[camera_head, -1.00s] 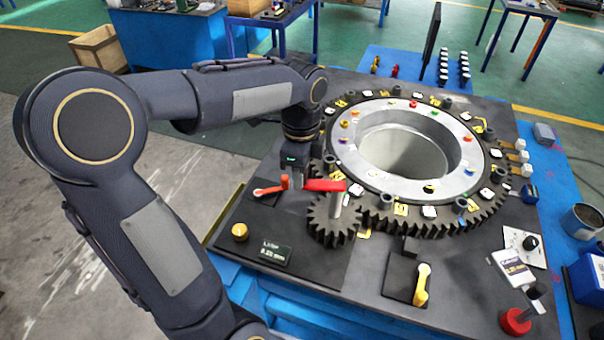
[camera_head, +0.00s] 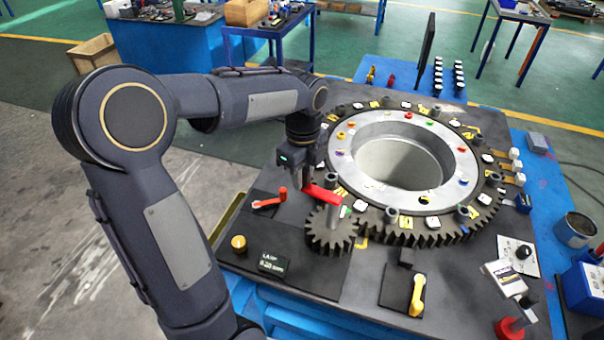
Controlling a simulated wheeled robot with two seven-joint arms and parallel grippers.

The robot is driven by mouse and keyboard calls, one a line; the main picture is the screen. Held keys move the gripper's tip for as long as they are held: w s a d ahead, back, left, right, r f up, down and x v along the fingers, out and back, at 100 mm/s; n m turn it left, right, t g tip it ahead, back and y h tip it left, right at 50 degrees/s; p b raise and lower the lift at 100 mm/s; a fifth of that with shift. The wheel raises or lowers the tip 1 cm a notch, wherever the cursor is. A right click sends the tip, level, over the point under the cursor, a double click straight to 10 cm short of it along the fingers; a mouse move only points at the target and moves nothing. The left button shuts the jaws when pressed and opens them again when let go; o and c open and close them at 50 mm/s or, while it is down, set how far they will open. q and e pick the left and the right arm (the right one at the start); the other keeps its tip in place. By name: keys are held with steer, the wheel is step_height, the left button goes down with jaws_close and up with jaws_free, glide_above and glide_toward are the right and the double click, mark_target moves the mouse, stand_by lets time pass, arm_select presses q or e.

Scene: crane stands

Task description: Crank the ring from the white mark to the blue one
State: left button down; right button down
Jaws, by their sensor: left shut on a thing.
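The toothed ring (camera_head: 400,237) lies flat around a silver hub on the dark stand, with coloured dots on the hub and white and yellow tags on the ring. A small pinion gear (camera_head: 326,241) meshes with its front left edge. A red crank arm (camera_head: 322,195) sits on top of the pinion's post. My left gripper (camera_head: 304,180) is at the crank's outer end, shut on its handle, which the jaws mostly hide. I cannot make out which tag is the white mark or the blue one. My right gripper is not in view.
A small red lever (camera_head: 270,200) and a yellow knob (camera_head: 238,243) sit left of the pinion. A yellow lever (camera_head: 416,297) stands in front of the ring. A dark display (camera_head: 272,263) is at the front left. A red knob (camera_head: 509,328) is at the front right.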

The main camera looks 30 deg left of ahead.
arm_select(q)
steer(key=shift+w+r, duration=0.1)
steer(key=c, duration=1.2)
jaws_free()
steer(key=shift+r, duration=3.85)
